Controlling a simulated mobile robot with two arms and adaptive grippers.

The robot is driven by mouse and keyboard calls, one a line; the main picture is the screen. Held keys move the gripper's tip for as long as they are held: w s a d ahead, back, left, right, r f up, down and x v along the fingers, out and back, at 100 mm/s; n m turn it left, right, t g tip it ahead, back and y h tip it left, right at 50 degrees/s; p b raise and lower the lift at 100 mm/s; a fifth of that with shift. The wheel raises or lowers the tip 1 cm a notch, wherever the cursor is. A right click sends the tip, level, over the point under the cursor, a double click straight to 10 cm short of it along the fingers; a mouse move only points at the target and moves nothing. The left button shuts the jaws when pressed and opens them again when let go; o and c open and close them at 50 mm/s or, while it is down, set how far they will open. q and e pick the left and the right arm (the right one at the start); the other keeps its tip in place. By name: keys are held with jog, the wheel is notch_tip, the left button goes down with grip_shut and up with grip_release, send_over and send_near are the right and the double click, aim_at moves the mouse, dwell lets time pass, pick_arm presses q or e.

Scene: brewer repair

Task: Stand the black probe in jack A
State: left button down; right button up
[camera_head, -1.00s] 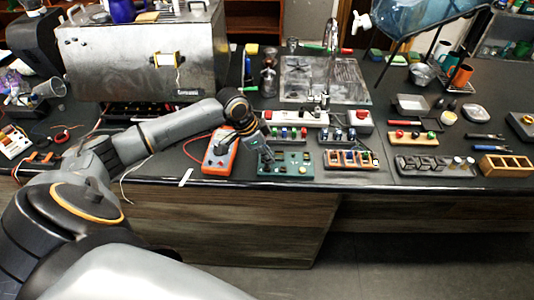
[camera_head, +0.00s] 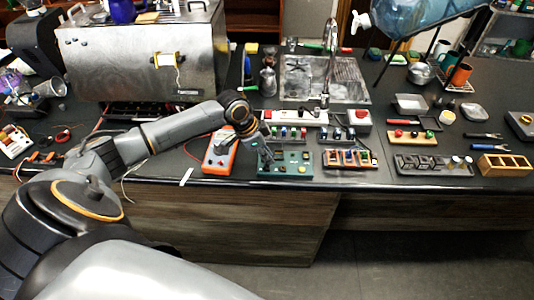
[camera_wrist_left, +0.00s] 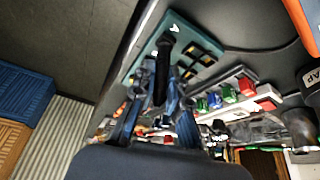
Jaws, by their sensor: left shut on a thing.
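My left gripper (camera_head: 265,153) hangs over the left part of the teal jack board (camera_head: 305,172) on the bench. In the left wrist view my left gripper (camera_wrist_left: 157,112) is shut on the black probe (camera_wrist_left: 163,68). The probe points away from the wrist toward the teal board (camera_wrist_left: 140,62), its far end close to the white letter A (camera_wrist_left: 174,28). I cannot tell whether that end is inside jack A or just above it; the opening is hidden. My right gripper does not show.
An orange meter (camera_head: 218,158) stands just left of the board. The bench's front edge is close in front of the board.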

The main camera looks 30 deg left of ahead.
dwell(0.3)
pick_arm(q)
jog(key=c, duration=1.3)
grip_release()
jog(key=shift+r, duration=0.1)
jog(key=v, duration=1.1)
jog(key=shift+a+r, duration=0.1)
jog(key=shift+r, duration=0.3)
